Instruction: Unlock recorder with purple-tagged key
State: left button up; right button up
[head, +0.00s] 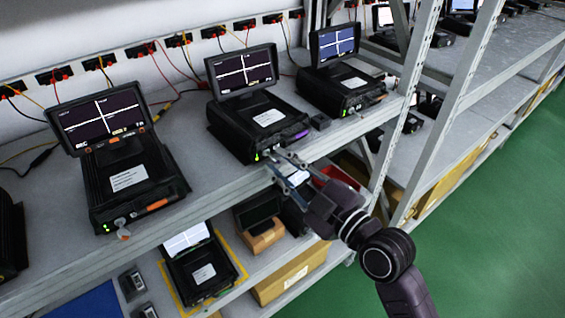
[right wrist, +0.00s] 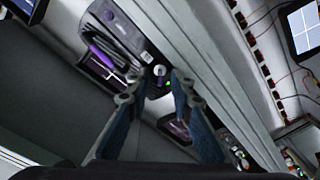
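The middle recorder (head: 250,128) on the upper shelf is black, with a raised screen and a purple strip (head: 299,135) at its front right. The purple strip also shows in the right wrist view (right wrist: 104,52). There, a small key with a purple tag (right wrist: 160,82) sits at the round metal lock on the recorder's front, beside a green light. My right gripper (head: 279,161) is at the front of this recorder. Its two fingers (right wrist: 153,90) are open, one on each side of the key, with visible gaps. Contact is not clear. My left gripper is out of view.
A recorder with an orange strip (head: 131,180) stands to the left, another recorder (head: 341,86) to the right. A lower shelf holds a recorder (head: 203,275) and cardboard boxes (head: 290,275). Green floor (head: 500,220) is clear.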

jog(key=shift+c, duration=0.4)
grip_shut()
jog(key=shift+m, duration=0.3)
jog(key=m+p, duration=0.2)
jog(key=m, duration=0.1)
jog(key=m+p, duration=0.3)
jog(key=m, duration=0.2)
jog(key=shift+r, duration=0.1)
jog(key=m+p, duration=0.2)
jog(key=m, duration=0.3)
jog(key=shift+m+p, duration=0.85)
jog(key=shift+m, duration=1.25)
jog(key=shift+f, duration=0.2)
jog(key=shift+o, duration=0.4)
grip_release()
